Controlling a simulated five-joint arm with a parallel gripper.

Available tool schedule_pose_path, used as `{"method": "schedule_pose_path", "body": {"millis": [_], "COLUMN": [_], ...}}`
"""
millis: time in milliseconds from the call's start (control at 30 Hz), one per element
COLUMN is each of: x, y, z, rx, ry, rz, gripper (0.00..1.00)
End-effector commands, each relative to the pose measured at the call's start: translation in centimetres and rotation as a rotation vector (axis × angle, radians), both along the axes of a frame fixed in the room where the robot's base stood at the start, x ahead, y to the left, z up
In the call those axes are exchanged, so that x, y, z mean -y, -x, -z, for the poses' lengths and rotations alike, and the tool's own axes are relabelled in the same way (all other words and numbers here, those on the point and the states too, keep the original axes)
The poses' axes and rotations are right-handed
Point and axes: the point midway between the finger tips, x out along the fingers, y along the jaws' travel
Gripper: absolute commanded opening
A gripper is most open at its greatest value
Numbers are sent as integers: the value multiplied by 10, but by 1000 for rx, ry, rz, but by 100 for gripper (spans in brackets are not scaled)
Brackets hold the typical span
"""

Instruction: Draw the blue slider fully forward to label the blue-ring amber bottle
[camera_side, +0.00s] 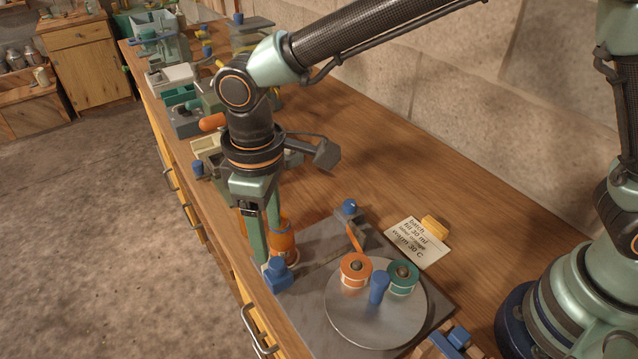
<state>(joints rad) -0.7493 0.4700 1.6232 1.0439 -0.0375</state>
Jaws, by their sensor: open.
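An amber bottle (284,240) with a thin blue band stands upright at the left end of the grey labelling plate (312,335). My gripper (268,238) points down beside it, jaws open; its near finger hangs just left of the bottle. I cannot tell whether a finger touches the bottle. A blue block (278,274) sits on the plate just in front of the bottle, close below the fingertips. A blue knob (349,207) tops a grey post at the back of the plate. I cannot tell for sure which blue part is the slider.
A round metal disc (350,325) carries an orange label roll (355,270), a green roll (403,276) and a blue peg (379,288). A note card (417,243) lies behind it. Several devices crowd the bench's far end. The bench front edge is close left.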

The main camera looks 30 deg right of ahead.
Motion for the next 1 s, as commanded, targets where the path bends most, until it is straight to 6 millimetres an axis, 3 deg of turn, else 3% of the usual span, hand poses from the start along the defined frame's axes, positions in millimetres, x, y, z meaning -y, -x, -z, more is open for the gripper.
{"method": "schedule_pose_path", "body": {"millis": [100, 300, 767, 867, 1000], "x": [-1, -1, 2, 15, 59], "y": [0, 0, -1, -5, -16], "z": [-23, -45, -52, -60, -82], "rx": [4, 1, 3, 17, 65], "ry": [-4, -1, -3, -16, -54], "rz": [-1, -1, 4, 34, 133], "gripper": [64, 64, 64, 64, 64]}}
